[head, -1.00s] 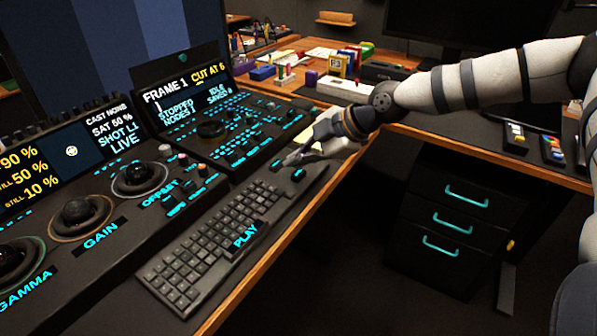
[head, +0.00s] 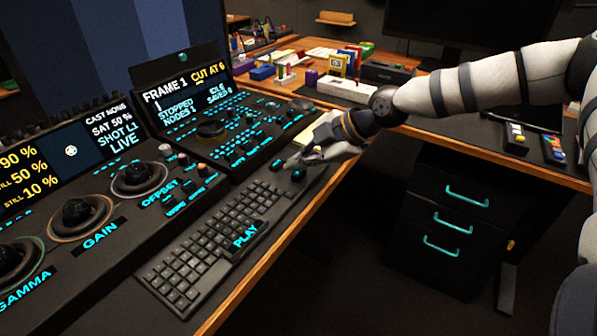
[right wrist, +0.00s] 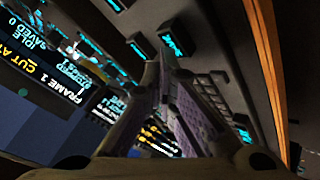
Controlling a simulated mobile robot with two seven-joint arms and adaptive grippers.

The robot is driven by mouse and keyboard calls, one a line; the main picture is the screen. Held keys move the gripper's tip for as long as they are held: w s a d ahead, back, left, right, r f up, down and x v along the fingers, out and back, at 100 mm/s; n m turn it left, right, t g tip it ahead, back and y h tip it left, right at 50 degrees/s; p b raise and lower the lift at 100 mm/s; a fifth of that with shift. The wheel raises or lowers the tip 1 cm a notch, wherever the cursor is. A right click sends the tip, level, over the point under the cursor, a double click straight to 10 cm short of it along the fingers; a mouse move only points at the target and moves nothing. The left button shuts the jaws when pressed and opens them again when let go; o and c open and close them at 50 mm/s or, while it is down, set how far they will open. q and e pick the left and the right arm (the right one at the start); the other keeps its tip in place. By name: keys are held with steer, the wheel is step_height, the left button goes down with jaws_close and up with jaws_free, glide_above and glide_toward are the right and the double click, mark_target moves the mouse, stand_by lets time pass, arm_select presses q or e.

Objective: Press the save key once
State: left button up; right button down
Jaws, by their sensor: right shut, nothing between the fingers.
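Two small dark keys with cyan marks sit beyond the right end of the keyboard (head: 215,245), one at left (head: 276,164) and one at right (head: 298,174). Their labels are too small to read, so I cannot tell which key is save. My right gripper (head: 291,163) is shut and empty, its fingertips low over the panel close to these keys; contact cannot be told. In the right wrist view its fingertips (right wrist: 165,62) point toward a cyan-marked key (right wrist: 172,45). The screen (head: 185,98) reads "STOPPED", "IDLE" and "SAVED 0". My left gripper is out of view.
Trackballs (head: 77,211) and a raised control panel (head: 225,132) stand at left. The wooden desk edge (head: 262,262) runs along the right, with dark drawers (head: 450,220) beyond.

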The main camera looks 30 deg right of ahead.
mark_target(299, 174)
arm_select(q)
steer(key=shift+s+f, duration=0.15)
arm_select(e)
steer(key=shift+f, duration=0.55)
stand_by(0.5)
steer(key=shift+r, duration=0.1)
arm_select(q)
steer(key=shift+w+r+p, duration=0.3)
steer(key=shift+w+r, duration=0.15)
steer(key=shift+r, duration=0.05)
arm_select(e)
steer(key=shift+r, duration=0.9)
steer(key=shift+r+p, duration=0.95)
steer(key=shift+r, duration=1.65)
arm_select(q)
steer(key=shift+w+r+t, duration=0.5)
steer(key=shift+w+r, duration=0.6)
arm_select(e)
steer(key=shift+f, duration=0.1)
steer(key=shift+f, duration=0.1)
